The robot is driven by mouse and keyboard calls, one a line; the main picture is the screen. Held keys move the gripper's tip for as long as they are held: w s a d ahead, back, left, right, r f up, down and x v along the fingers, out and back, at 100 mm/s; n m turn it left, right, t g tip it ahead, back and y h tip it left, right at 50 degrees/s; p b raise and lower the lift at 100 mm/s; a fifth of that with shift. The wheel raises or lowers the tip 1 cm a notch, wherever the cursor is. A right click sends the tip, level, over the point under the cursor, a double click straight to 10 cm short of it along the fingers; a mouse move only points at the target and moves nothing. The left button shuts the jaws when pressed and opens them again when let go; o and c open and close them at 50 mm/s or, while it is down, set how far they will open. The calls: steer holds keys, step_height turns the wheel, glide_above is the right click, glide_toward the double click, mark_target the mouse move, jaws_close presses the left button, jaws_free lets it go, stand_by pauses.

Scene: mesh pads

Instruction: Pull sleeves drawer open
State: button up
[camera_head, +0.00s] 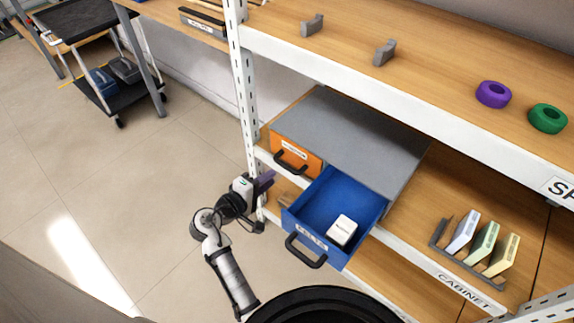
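A grey cabinet (350,132) stands on the shelf and has two drawers side by side. The orange drawer (304,159) on the left appears shut; its small label is too blurred to read. It has a dark handle (291,166). The blue drawer (325,209) on the right is pulled well out; its label is not clearly readable either. It has a black handle (306,254) and holds a white box (342,230). My gripper (266,183) is left of the blue drawer, below and in front of the orange handle, apart from it. Its fingers are too small to judge.
A white shelf post (243,95) rises close to my gripper. The upper shelf (420,85) holds grey brackets, a purple ring (493,94) and a green ring (547,118). A rack (470,260) with coloured cards stands right of the blue drawer.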

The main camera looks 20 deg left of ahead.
mark_target(286, 165)
steer(key=x, duration=0.8)
steer(key=shift+w+d, duration=0.1)
steer(key=shift+w, duration=0.2)
jaws_close()
